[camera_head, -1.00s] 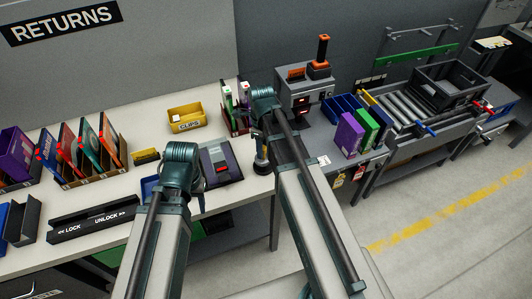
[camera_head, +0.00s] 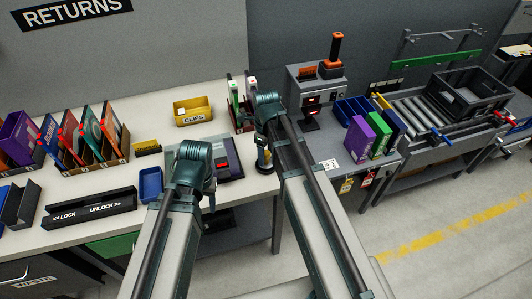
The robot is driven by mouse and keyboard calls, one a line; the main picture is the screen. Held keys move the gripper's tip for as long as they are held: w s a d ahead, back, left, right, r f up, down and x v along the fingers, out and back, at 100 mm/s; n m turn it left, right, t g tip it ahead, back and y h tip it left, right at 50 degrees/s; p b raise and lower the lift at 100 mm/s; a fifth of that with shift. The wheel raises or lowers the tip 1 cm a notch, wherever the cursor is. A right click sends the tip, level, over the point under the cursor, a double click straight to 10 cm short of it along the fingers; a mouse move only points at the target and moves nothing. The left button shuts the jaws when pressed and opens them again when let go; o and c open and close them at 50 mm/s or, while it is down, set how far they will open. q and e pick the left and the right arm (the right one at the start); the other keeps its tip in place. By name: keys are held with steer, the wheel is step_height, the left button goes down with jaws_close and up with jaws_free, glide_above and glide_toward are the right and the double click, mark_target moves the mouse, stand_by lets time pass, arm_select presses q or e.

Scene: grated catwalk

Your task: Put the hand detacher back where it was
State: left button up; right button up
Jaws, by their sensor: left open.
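A small upright dark tool with a yellow band (camera_head: 262,157) stands near the table's right end, partly hidden by my right arm; it may be the hand detacher, but I cannot tell for sure. My left gripper (camera_head: 210,197) is mostly hidden behind its own arm near the table's front edge; it is open. My right gripper is hidden behind its arm and the upright tool, so I cannot tell whether it touches the tool. A dark pad with a grey and red device (camera_head: 227,160) lies between the two arms.
The white table (camera_head: 110,205) holds a yellow clips bin (camera_head: 192,117), a blue tray (camera_head: 150,184), a lock/unlock bar (camera_head: 90,213) and racked cases (camera_head: 95,140). At right are a grey machine (camera_head: 312,90), a purple box (camera_head: 360,139) and a roller conveyor (camera_head: 410,107). Free tabletop lies around the clips bin.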

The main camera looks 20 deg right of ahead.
mark_target(266, 153)
steer(key=shift+r, duration=0.1)
step_height(266, 153, up, 12)
steer(key=p, duration=1.2)
steer(key=s+a+n, duration=0.5)
steer(key=s+n, duration=0.2)
steer(key=n, duration=0.8)
steer(key=s+a+n+h, duration=0.1)
steer(key=s+a+n, duration=0.4)
steer(key=n, duration=1)
steer(key=shift+s+a+r, duration=0.15)
steer(key=shift+s+a, duration=0.1)
steer(key=shift+s, duration=0.9)
